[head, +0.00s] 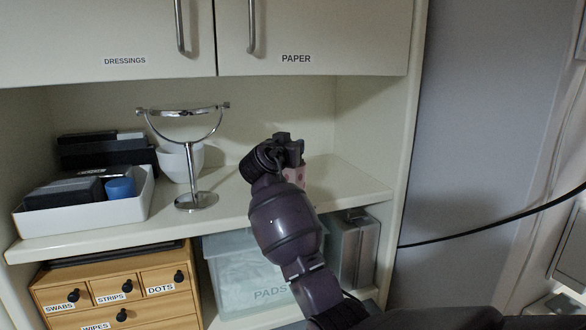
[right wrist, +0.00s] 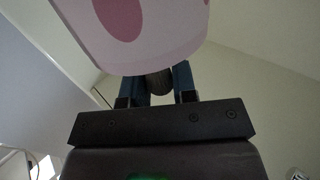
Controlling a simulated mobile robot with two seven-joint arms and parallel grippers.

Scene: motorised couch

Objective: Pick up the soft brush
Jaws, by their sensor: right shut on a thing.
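My right gripper (head: 293,148) is over the open shelf, right of the round mirror. In the right wrist view its two blue fingers (right wrist: 159,88) are shut on a dark, rounded piece (right wrist: 158,82), which looks like part of the soft brush. Most of it is hidden, and I cannot make out bristles. A pale pink thing with darker pink spots (right wrist: 165,35) covers the upper part of that view, close to the camera and in front of the fingertips. In the head view a bit of this pink thing (head: 297,178) shows beside my wrist. My left gripper is not in view.
The mirror on a stand (head: 196,200), a pale bowl (head: 180,163) and a white tray (head: 135,212) of dark boxes and a blue cup stand on the shelf's left. Cupboard doors (head: 310,35) hang above. Wooden drawers (head: 100,300) and a pads bin (head: 235,265) sit below.

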